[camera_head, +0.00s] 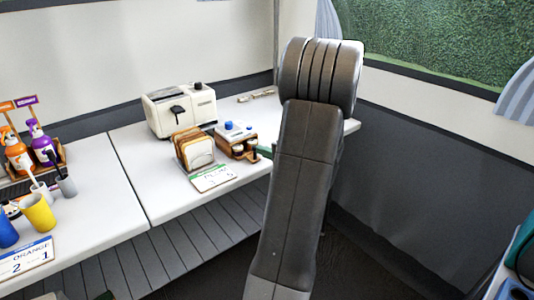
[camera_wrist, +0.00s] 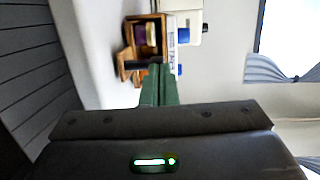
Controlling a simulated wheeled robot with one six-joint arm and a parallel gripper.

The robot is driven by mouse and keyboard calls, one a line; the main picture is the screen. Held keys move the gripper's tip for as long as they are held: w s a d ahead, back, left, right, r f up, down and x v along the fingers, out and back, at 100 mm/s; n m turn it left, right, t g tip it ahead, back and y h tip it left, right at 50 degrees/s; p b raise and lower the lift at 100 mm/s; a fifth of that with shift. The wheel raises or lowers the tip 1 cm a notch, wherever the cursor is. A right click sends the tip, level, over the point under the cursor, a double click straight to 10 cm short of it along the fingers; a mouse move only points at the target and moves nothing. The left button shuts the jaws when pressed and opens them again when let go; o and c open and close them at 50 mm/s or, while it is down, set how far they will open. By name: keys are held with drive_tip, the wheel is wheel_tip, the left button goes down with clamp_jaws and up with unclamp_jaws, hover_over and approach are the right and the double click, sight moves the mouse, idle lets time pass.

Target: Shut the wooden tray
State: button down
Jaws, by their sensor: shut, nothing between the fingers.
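The wooden tray (camera_head: 239,150) stands on the white counter, to the right of the toast rack. It carries small jars and blue-topped items. In the wrist view the tray (camera_wrist: 128,66) appears turned sideways, with a wooden part jutting out on its lower left and a dark jar (camera_wrist: 146,38) inside. My gripper (camera_head: 263,151) has green fingers and is at the tray's right side, mostly hidden behind my arm. In the wrist view the gripper (camera_wrist: 160,72) is shut and empty, its tips close to the tray. I cannot tell whether they touch it.
A white toaster (camera_head: 181,108) stands behind the toast rack (camera_head: 194,149). A price card (camera_head: 213,177) lies at the counter's front edge. Bottles (camera_head: 42,143) and cups (camera_head: 38,212) stand on the left counter. The counter between the cups and the toast rack is clear.

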drive_tip(key=b+x, duration=0.1)
drive_tip(key=x, duration=0.2)
drive_tip(key=shift+w+d+b, duration=0.1)
drive_tip(key=shift+d+b, duration=0.05)
drive_tip(key=shift+b, duration=0.2)
drive_tip(key=shift+w+r, duration=0.15)
drive_tip(key=shift+r, duration=0.15)
drive_tip(key=shift+d, duration=0.1)
